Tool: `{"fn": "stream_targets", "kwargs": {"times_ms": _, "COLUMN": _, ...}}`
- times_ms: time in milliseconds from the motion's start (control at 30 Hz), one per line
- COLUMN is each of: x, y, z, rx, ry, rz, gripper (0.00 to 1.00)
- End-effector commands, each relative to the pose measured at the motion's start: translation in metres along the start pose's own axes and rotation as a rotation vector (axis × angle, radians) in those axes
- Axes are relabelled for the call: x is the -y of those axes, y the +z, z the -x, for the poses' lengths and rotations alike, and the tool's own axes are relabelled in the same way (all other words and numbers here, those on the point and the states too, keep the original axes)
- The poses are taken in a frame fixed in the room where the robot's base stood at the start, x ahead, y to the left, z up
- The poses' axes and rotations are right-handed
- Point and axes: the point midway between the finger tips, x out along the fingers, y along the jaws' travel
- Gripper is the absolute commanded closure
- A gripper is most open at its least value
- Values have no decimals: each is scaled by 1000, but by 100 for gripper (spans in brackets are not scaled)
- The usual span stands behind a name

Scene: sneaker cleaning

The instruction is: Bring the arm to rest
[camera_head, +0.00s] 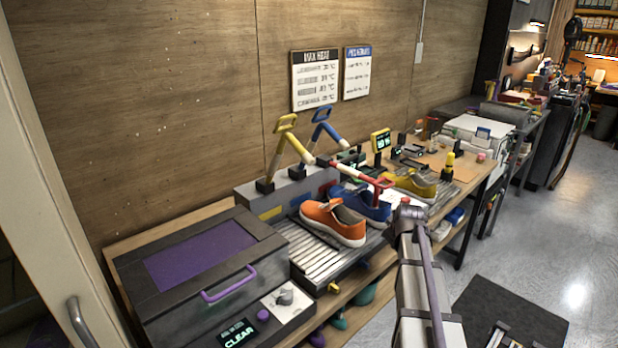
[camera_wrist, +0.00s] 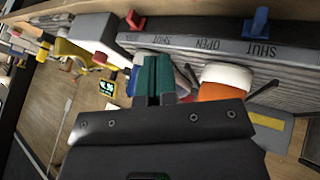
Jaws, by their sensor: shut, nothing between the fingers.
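My gripper (camera_wrist: 155,65) shows in the wrist view as two teal fingers pressed together, with nothing between them. It is in front of the shoes in that view; contact cannot be told. My pale arm (camera_head: 418,275) rises at the lower right of the head view, right of the bench; the gripper's fingers cannot be made out there. An orange sneaker (camera_head: 330,224) and a blue sneaker (camera_head: 365,204) stand on the ribbed rack. A yellow sneaker (camera_head: 412,183) stands farther along. The orange sneaker also shows right of the fingers in the wrist view (camera_wrist: 220,90).
A dark box with a purple lid panel (camera_head: 200,254) and a lit CLEAR display (camera_head: 238,334) fills the near left bench. Yellow (camera_head: 285,140) and blue (camera_head: 325,130) levers stand behind the rack.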

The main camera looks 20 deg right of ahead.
Motion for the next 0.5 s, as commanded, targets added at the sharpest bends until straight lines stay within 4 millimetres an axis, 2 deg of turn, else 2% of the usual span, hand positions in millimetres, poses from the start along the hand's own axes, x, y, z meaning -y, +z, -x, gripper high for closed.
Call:
{"fn": "stream_targets", "kwargs": {"times_ms": 67, "x": 13, "y": 14, "z": 4, "rx": 63, "ry": -53, "rz": -131, "gripper": 100}}
{"fn": "stream_targets", "kwargs": {"times_ms": 100, "x": 34, "y": 32, "z": 16, "rx": 130, "ry": -97, "rz": -239, "gripper": 100}}
{"fn": "stream_targets", "kwargs": {"times_ms": 167, "x": 80, "y": 46, "z": 36, "rx": 229, "ry": -165, "rz": -358, "gripper": 100}}
{"fn": "stream_targets", "kwargs": {"times_ms": 200, "x": 115, "y": 52, "z": 52, "rx": 294, "ry": -203, "rz": -411, "gripper": 100}}
{"fn": "stream_targets", "kwargs": {"times_ms": 233, "x": 141, "y": 57, "z": 64, "rx": 343, "ry": -228, "rz": -441, "gripper": 100}}
{"fn": "stream_targets", "kwargs": {"times_ms": 300, "x": 199, "y": 66, "z": 94, "rx": 446, "ry": -269, "rz": -478, "gripper": 100}}
{"fn": "stream_targets", "kwargs": {"times_ms": 400, "x": 266, "y": 78, "z": 131, "rx": 543, "ry": -304, "rz": -444, "gripper": 100}}
{"fn": "stream_targets", "kwargs": {"times_ms": 500, "x": 310, "y": 77, "z": 152, "rx": 544, "ry": -332, "rz": -346, "gripper": 100}}
